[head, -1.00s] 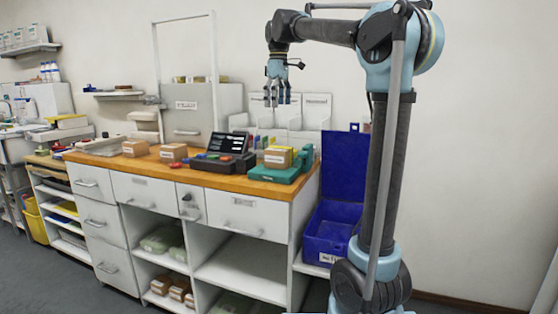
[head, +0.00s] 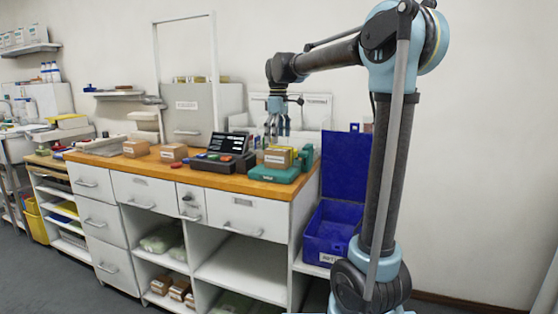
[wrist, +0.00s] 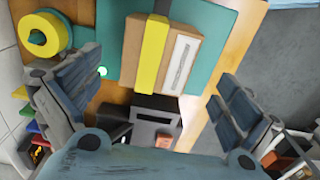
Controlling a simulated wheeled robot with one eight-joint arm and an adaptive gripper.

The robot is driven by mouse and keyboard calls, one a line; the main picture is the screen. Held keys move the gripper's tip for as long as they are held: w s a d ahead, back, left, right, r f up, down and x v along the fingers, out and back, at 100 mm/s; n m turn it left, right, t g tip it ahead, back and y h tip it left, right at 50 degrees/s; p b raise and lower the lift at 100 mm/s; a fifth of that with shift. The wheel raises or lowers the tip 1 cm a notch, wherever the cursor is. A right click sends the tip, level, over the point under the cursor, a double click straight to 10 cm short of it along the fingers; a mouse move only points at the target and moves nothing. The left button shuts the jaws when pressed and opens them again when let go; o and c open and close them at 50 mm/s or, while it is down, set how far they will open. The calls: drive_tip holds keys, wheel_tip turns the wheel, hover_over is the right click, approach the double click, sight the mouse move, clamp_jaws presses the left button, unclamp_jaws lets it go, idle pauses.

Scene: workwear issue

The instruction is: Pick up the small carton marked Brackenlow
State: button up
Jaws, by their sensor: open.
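Three small cardboard cartons show on the wooden counter in the head view: one at left (head: 135,148), one mid-left (head: 174,153), and one on a green base (head: 272,174) at right. The right carton (head: 277,158) has a yellow band and a white label; I cannot read which carton says Brackenlow. In the wrist view, the banded carton (wrist: 187,55) lies between and beyond my open fingers, its label too blurred to read. My gripper (head: 277,132) points down, empty, just above and behind that carton. I see no contact.
A dark device with a screen (head: 226,143) stands left of the green base. A blue open bin (head: 328,232) stands right of the counter. White panels are behind.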

sight(279, 148)
drive_tip(key=shift+w+d+f, duration=0.1)
drive_tip(key=shift+f, duration=1.1)
drive_tip(key=shift+w+d+f, duration=0.1)
drive_tip(key=shift+f, duration=1.05)
drive_tip(key=shift+c, duration=0.3)
drive_tip(key=c, duration=1.3)
drive_tip(key=shift+r, duration=0.1)
drive_tip(key=shift+c, duration=0.2)
